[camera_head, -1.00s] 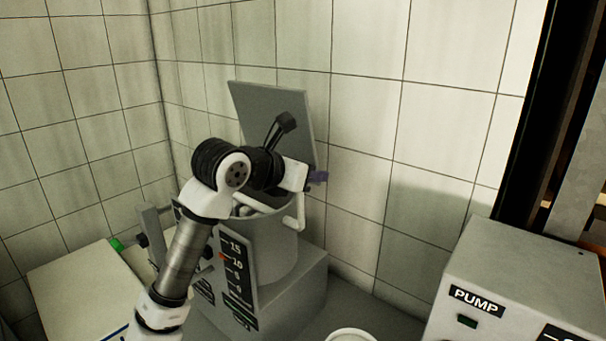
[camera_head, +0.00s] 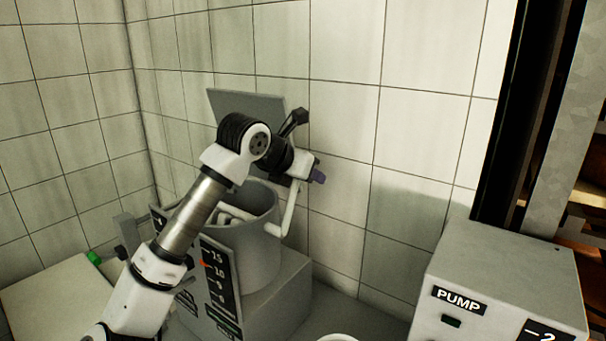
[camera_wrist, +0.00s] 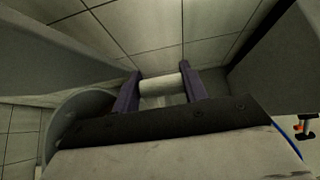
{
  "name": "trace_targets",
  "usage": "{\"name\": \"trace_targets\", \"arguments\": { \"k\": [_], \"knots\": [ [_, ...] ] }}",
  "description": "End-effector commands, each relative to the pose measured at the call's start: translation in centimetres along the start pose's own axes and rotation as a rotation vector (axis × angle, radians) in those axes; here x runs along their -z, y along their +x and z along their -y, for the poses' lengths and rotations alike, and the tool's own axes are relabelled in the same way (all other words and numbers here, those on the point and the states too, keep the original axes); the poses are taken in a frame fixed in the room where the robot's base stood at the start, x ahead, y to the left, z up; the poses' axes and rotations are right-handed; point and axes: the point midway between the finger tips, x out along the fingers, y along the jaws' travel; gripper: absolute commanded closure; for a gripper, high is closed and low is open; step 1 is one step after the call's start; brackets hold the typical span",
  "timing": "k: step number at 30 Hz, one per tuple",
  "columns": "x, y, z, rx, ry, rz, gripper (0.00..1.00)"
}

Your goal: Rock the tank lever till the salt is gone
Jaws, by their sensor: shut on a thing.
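The grey round tank (camera_head: 262,258) stands on a grey block against the tiled wall, its top open and pale shapes inside. A white crank-like lever (camera_head: 288,210) rises from its right side. My gripper (camera_head: 317,174), with purple fingers, is at the lever's upper end. In the wrist view the fingers of my gripper (camera_wrist: 160,88) stand on both sides of the lever's white bar (camera_wrist: 158,84) and are shut on it. A black scale board (camera_head: 221,290) on the tank's front has a red pointer (camera_head: 204,265) near the 10 mark. I cannot make out salt.
A flat grey panel (camera_head: 245,104) stands up behind the tank, partly hidden by my arm. A grey box marked PUMP (camera_head: 500,275) stands at the right. A white round rim (camera_head: 338,338) shows at the bottom edge. A pale surface (camera_head: 60,300) lies at the left.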

Motion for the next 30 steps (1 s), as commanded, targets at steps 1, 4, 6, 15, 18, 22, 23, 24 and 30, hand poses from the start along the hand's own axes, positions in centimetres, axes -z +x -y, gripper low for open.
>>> {"name": "trace_targets", "arguments": {
  "k": [1, 4, 6, 15, 18, 22, 23, 24, 30],
  "knots": [
    [0.0, 0.2, 0.5, 0.011, 0.004, 0.000, 0.98],
    [0.0, 0.2, 0.5, 0.011, 0.004, 0.000, 0.98],
    [0.0, 0.2, 0.5, 0.011, 0.004, 0.000, 0.98],
    [0.0, 0.1, 0.3, 0.007, 0.002, 0.000, 0.38],
    [0.0, 0.1, 0.2, 0.005, 0.001, 0.000, 0.38],
    [0.0, -0.2, 0.1, 0.003, 0.001, 0.001, 0.38],
    [0.0, -0.4, 0.1, 0.002, 0.001, 0.001, 0.38],
    [0.1, -0.8, 0.1, 0.001, 0.001, 0.002, 0.38],
    [0.2, -4.5, 0.0, -0.001, 0.002, 0.003, 0.38]
  ]
}}
